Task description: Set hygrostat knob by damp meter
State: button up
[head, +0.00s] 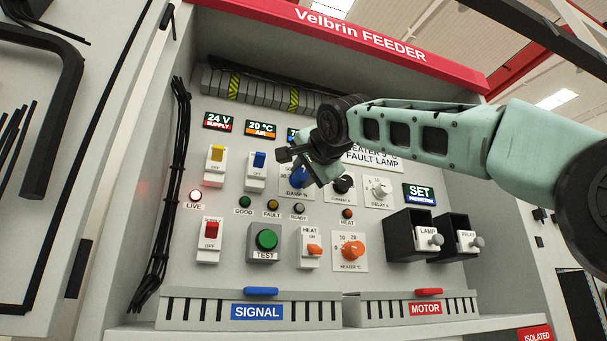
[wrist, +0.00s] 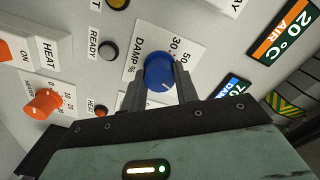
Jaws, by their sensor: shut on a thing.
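The hygrostat knob is the blue knob (head: 297,178) on the plate marked "DAMP %" in the head view. It also shows in the wrist view (wrist: 160,72), with a pale pointer line on its face and the scale numbers 30 and 50 beside it. My gripper (wrist: 159,84) is shut on the blue knob, one finger on each side. In the head view my gripper (head: 300,165) partly covers the knob and its plate. The damp meter is a blue-banded display (wrist: 232,88) reading 70-something in the wrist view; its rest is hidden by my gripper. In the head view my arm hides most of it.
An orange heater knob (head: 351,250), a black knob (head: 343,184) and a white delay knob (head: 380,188) sit nearby. A green test button (head: 266,240), small lamps and switches surround them. Black LAMP and RELAY blocks (head: 410,225) stick out at the right.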

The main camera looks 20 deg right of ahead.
jog(key=o, duration=1)
jog(key=s+b, duration=0.6)
jog(key=s, duration=1.1)
jog(key=shift+s, duration=0.2)
